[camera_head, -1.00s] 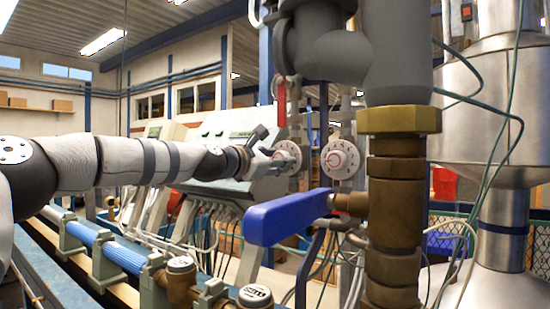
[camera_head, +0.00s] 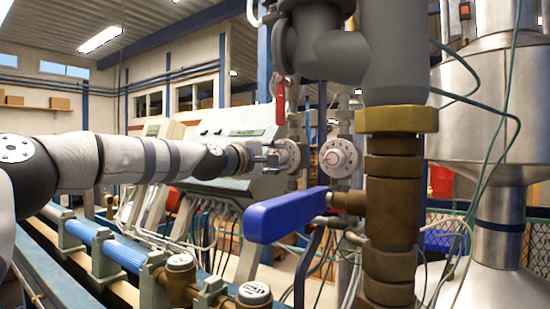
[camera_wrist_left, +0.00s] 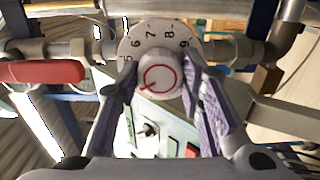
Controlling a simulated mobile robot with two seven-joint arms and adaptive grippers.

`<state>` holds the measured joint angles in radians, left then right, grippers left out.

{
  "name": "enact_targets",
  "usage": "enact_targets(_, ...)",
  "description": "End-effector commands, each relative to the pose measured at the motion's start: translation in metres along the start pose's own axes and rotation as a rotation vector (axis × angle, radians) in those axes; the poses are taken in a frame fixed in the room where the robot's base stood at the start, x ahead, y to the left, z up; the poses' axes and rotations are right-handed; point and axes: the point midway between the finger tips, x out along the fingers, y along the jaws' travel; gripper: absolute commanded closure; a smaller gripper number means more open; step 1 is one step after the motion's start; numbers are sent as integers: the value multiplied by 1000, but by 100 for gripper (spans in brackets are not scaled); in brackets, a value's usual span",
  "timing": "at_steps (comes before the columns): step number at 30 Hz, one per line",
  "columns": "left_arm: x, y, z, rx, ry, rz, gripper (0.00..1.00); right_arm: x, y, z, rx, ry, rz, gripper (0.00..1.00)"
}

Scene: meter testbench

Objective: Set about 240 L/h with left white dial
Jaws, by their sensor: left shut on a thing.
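The left white dial (camera_head: 288,155) sits on a vertical pipe, to the left of a second white dial (camera_head: 339,157). My left gripper (camera_head: 272,157) reaches it from the left in the head view. In the left wrist view my gripper (camera_wrist_left: 158,84) is shut on the dial's white knob (camera_wrist_left: 160,77), one finger on each side. The knob has a red ring and a red mark pointing to the lower left. The scale plate (camera_wrist_left: 152,35) behind it shows black numerals 5 to 9. My right gripper is not in view.
A blue lever handle (camera_head: 288,216) on a brass pipe (camera_head: 392,215) stands in front, right of my left arm. A red handle (camera_head: 281,101) hangs just above the left dial. A grey console (camera_head: 230,155) stands behind my left wrist.

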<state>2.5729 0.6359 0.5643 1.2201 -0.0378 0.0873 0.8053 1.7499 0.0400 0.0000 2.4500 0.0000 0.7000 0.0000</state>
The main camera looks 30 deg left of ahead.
Motion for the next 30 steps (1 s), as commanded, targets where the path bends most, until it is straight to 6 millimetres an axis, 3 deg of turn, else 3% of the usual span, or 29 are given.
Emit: enact_targets(30,-1,7,-2,965,13,11,94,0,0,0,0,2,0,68)
